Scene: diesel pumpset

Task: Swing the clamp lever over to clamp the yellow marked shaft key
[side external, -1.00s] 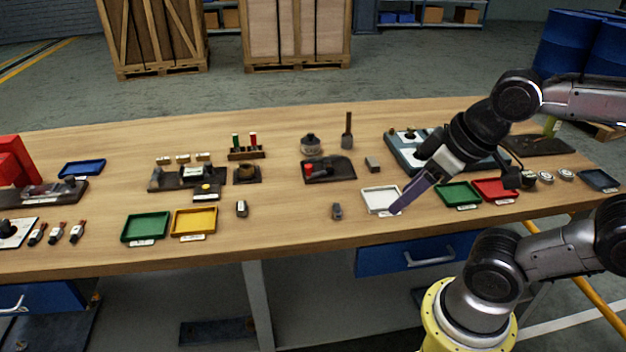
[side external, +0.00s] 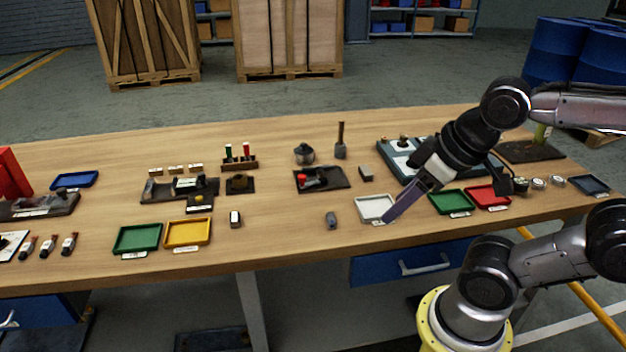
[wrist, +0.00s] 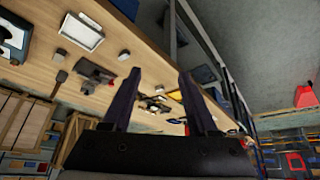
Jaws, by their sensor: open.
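A dark fixture base with a red-knobbed lever (side external: 303,179) sits mid-table; I take this to be the clamp lever. It also shows in the wrist view (wrist: 98,77). Another dark fixture (side external: 160,190) stands left of it, with a small dark block with a yellow patch (side external: 200,202) in front. I cannot tell which part is the yellow marked shaft key; it is too small. My gripper (side external: 392,213) is open and empty, pointing down over the white tray's right edge, right of the red-knobbed fixture. Both fingers show apart in the wrist view (wrist: 158,85).
A white tray (side external: 362,203), green tray (side external: 437,203) and red tray (side external: 477,197) lie near my gripper. A small grey block (side external: 366,173) and a dark upright-handled piece (side external: 340,150) stand beside the fixture.

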